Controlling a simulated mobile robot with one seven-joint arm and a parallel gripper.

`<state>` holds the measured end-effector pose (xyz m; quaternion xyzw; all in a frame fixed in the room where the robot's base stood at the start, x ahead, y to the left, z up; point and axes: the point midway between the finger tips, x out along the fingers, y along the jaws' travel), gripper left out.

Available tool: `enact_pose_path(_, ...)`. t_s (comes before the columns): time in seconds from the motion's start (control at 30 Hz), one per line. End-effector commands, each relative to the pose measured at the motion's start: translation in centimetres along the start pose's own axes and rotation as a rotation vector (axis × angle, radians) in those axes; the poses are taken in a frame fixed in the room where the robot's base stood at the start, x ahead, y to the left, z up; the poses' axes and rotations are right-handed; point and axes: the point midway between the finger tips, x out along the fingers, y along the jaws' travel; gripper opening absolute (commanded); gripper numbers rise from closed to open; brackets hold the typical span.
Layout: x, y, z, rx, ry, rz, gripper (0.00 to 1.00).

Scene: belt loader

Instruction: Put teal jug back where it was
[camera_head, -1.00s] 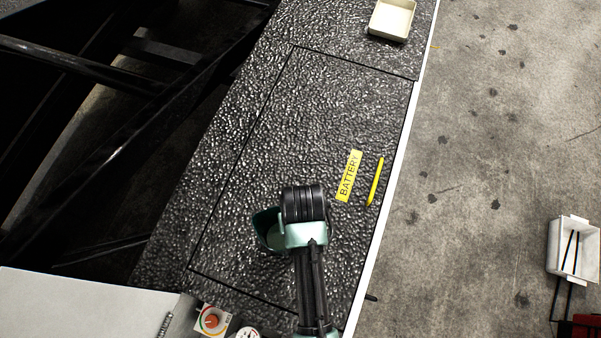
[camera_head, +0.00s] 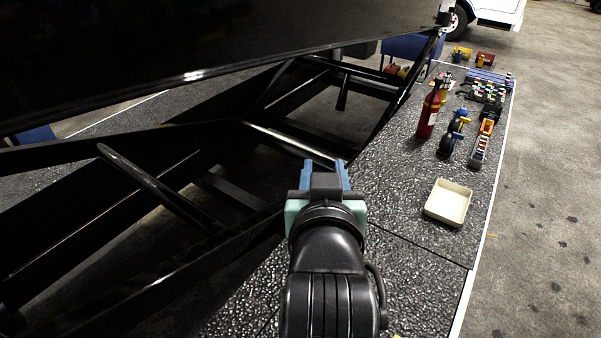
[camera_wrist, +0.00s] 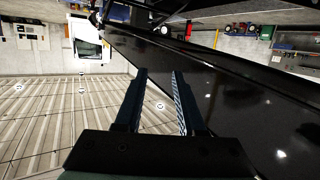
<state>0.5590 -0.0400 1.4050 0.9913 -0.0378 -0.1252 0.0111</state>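I cannot make out a teal jug in either current view. My gripper (camera_head: 324,168) shows in the head view, raised in front of the black frame of the loader and left of the deck edge. Its two blue fingers stand apart with nothing between them. In the wrist view the fingers (camera_wrist: 160,78) are also spread and empty, pointing across the hall.
A cream tray (camera_head: 448,203) lies on the textured black deck (camera_head: 385,190). Beyond it stand a red extinguisher (camera_head: 430,112), a blue-and-black tool (camera_head: 454,133), an orange-and-grey tool (camera_head: 482,142) and several small items. Open black framework lies left; concrete floor lies right.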

Motion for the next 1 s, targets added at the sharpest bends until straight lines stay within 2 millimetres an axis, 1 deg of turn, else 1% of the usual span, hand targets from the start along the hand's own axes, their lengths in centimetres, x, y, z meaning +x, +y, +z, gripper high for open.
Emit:
enact_pose_path(0.03, -1.3, -0.5, -5.3, 0.001, 0.157, -0.006, 0.39)
enact_pose_path(0.07, -2.4, -0.7, -8.2, 0.003, 0.247, -0.009, 0.39)
enact_pose_path(0.1, -4.0, -0.9, -11.8, 0.006, 0.365, -0.014, 0.39)
enact_pose_path(0.17, -6.9, -1.3, -16.6, 0.012, 0.532, -0.021, 0.39)
enact_pose_path(0.2, -9.0, -1.5, -19.3, 0.016, 0.633, -0.025, 0.39)
enact_pose_path(0.27, -12.0, -1.7, -22.6, 0.023, 0.767, -0.032, 0.39)
enact_pose_path(0.3, -13.9, -1.8, -24.2, 0.028, 0.842, -0.036, 0.39)
enact_pose_path(0.33, -15.1, -1.8, -25.3, 0.031, 0.891, -0.038, 0.39)
enact_pose_path(0.4, -17.5, -1.9, -27.0, 0.037, 0.981, -0.042, 0.39)
enact_pose_path(0.5, -19.4, -1.9, -28.1, 0.042, 1.049, -0.045, 0.39)
enact_pose_path(0.53, -19.7, -1.9, -28.3, 0.043, 1.058, -0.045, 0.39)
enact_pose_path(0.6, -19.9, -1.9, -28.4, 0.044, 1.067, -0.045, 0.39)
enact_pose_path(0.87, -19.8, -1.9, -28.3, 0.043, 1.062, -0.045, 0.39)
enact_pose_path(0.9, -19.7, -1.9, -28.1, 0.043, 1.062, -0.045, 0.39)
enact_pose_path(1.0, -19.2, -2.0, -26.5, 0.044, 1.061, -0.047, 0.39)
